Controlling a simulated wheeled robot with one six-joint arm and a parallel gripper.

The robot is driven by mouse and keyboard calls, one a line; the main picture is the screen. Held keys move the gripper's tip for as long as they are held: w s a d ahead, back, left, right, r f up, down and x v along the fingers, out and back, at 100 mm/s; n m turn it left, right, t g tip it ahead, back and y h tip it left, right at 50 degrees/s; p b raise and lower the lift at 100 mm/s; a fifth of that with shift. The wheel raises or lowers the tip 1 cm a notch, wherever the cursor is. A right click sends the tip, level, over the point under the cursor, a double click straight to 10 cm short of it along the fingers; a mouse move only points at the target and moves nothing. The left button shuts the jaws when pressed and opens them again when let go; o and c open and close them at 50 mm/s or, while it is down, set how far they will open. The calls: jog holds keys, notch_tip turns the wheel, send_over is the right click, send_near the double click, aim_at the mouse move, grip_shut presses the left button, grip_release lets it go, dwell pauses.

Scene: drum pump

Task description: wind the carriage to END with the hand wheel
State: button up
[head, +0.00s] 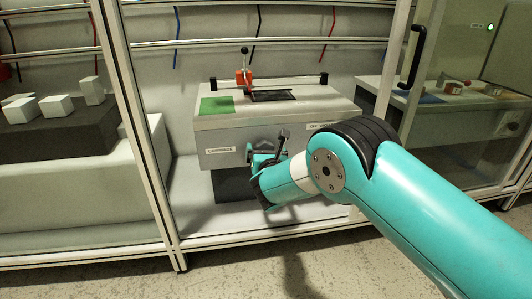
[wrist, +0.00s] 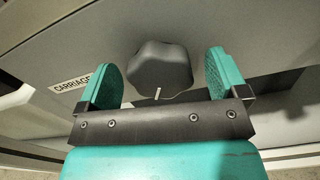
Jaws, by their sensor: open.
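The hand wheel (wrist: 160,68) is a dark lobed knob on the grey front of the machine, with a white mark at its lower rim. My gripper (wrist: 161,62) is open, with one teal finger on each side of the wheel and a visible gap at both sides. I cannot tell how deep the fingers reach. In the head view my gripper hides the wheel. The carriage (head: 243,79) is a red block with an upright black-knobbed lever. It stands on the dark rail on the machine's top, left of the rail's middle.
A green patch (head: 216,105) and a dark framed rectangle (head: 272,96) lie on the pale machine top. A CARRIAGE label (head: 220,150) is on the front, left of my gripper. An aluminium post (head: 136,120) stands to the left, and a glazed door with a black handle (head: 412,57) to the right.

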jog(key=c, duration=0.9)
jog(key=shift+d, duration=0.15)
jog(key=shift+c, duration=0.2)
